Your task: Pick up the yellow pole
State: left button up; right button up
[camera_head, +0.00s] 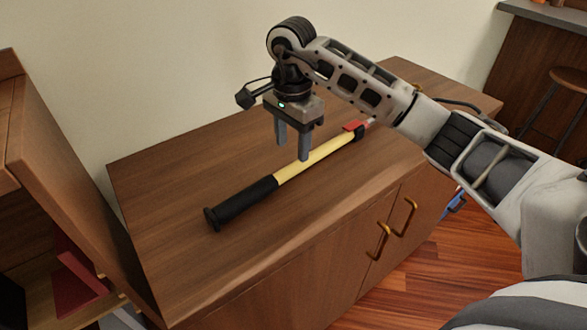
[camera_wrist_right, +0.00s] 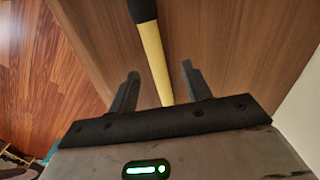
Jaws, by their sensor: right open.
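The yellow pole (camera_head: 315,155) has a yellow shaft, a black grip (camera_head: 241,203) at the near left end and a black and red head (camera_head: 356,128) at the far end. It lies at a slant on the wooden cabinet top. In the right wrist view the yellow shaft (camera_wrist_right: 156,60) runs between the two spread fingers (camera_wrist_right: 158,82), touching neither that I can see. The exact height of the fingertips above the cabinet is hard to tell. My left gripper is not in view.
The cabinet top (camera_head: 180,165) is otherwise mostly clear. An open shelf unit (camera_head: 70,160) stands at the left, with a red item (camera_head: 78,270) inside. Brass handles (camera_head: 379,242) stick out of the cabinet front. A stool (camera_head: 567,80) stands by a counter at the far right.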

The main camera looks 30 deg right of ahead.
aim_at(293, 164)
jog(key=f, duration=0.4)
jog(key=shift+s+f, duration=0.15)
jog(key=shift+s, duration=0.2)
jog(key=shift+f, duration=0.55)
jog(key=shift+w+r, duration=0.1)
grip_shut()
